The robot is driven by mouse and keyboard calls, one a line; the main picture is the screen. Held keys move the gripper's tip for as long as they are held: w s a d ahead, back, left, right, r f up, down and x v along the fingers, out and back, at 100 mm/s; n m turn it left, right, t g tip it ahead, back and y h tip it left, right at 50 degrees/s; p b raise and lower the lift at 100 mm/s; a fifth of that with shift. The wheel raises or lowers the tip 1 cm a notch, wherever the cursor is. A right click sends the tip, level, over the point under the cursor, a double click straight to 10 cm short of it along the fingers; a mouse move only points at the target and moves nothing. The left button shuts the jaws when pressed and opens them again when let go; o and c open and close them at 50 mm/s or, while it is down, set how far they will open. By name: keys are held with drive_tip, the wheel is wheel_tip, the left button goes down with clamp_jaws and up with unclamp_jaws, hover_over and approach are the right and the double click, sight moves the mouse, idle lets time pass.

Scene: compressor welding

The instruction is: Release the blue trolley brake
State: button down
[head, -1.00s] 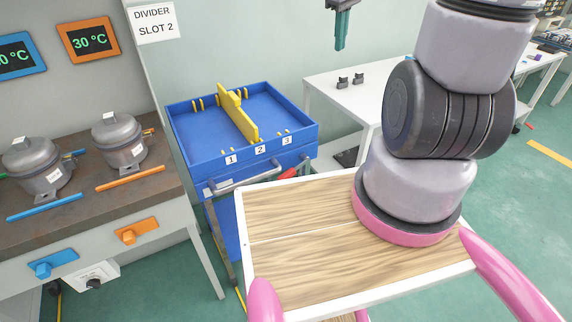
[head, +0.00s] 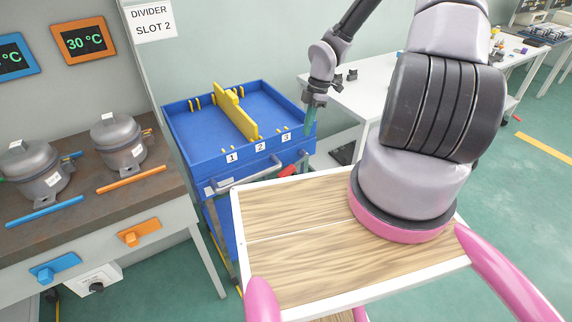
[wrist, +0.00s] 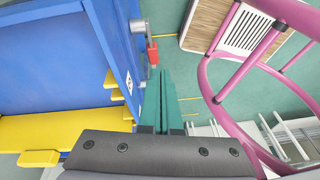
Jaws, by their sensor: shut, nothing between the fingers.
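The blue trolley (head: 200,155) stands left of the middle in the head view, with a yellow divider in its tray. A grey bar handle (head: 245,178) with a red lever (head: 288,171) runs along its front side. I take the red part as the brake lever; it also shows in the wrist view (wrist: 152,54). My gripper (head: 310,130) points down at the trolley's front right corner, just above and beyond the red lever. In the wrist view my gripper (wrist: 157,85) has its teal fingers together and empty, apart from the lever in the picture.
My wooden-topped deck (head: 320,275) with pink rails fills the front. A white table (head: 362,100) stands behind to the right. Green floor is open at the right.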

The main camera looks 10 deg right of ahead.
sight(283, 172)
drive_tip(key=shift+a+f+n+y, duration=0.4)
drive_tip(key=shift+a+f+n, duration=0.15)
drive_tip(key=shift+a+f, duration=0.4)
drive_tip(key=shift+a+f+n+y, duration=0.4)
drive_tip(key=shift+a+f+n, duration=0.25)
drive_tip(key=shift+f, duration=0.45)
drive_tip(key=shift+s+a, duration=0.1)
drive_tip(key=x, duration=1)
